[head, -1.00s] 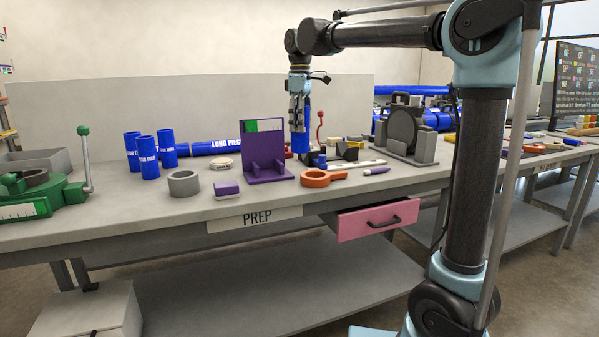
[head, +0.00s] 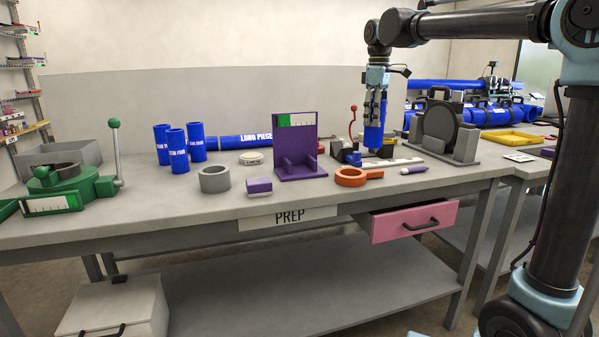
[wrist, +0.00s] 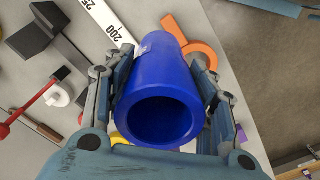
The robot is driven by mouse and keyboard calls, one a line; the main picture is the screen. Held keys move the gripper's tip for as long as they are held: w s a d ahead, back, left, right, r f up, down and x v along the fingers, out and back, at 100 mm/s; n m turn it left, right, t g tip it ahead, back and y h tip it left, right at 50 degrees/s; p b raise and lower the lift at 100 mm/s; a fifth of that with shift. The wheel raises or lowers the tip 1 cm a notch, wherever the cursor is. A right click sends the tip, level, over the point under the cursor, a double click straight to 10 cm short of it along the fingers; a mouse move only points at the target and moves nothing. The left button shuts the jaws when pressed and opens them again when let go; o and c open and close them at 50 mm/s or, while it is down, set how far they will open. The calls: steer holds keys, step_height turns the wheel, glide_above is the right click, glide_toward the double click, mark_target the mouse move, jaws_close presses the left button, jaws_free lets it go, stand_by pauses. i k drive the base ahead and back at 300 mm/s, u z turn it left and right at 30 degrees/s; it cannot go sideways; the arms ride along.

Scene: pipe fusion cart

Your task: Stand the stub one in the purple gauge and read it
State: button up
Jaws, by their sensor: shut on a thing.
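The purple gauge (head: 298,135) stands on the bench, an upright plate with a green and white scale at its top and a low purple cradle at its foot. My gripper (head: 376,104) is shut on a blue pipe stub (head: 373,138), holding it upright above the bench, right of the gauge in the picture. In the wrist view the fingers (wrist: 160,85) press both sides of the blue stub (wrist: 160,65), and its open end faces the camera. Its label is not readable, so I cannot tell its number. The gauge is not clearly visible in the wrist view.
Three blue stubs (head: 178,152) stand at the left, near a long blue pipe (head: 240,142). A grey ring (head: 214,179), a purple-and-white block (head: 259,187) and an orange ring tool (head: 351,177) lie around the gauge. A pink drawer (head: 414,221) sticks out below.

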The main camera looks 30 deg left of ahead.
mark_target(300, 170)
steer(key=u, duration=0.05)
steer(key=k, duration=1.4)
steer(key=u, duration=0.4)
steer(key=i, duration=0.85)
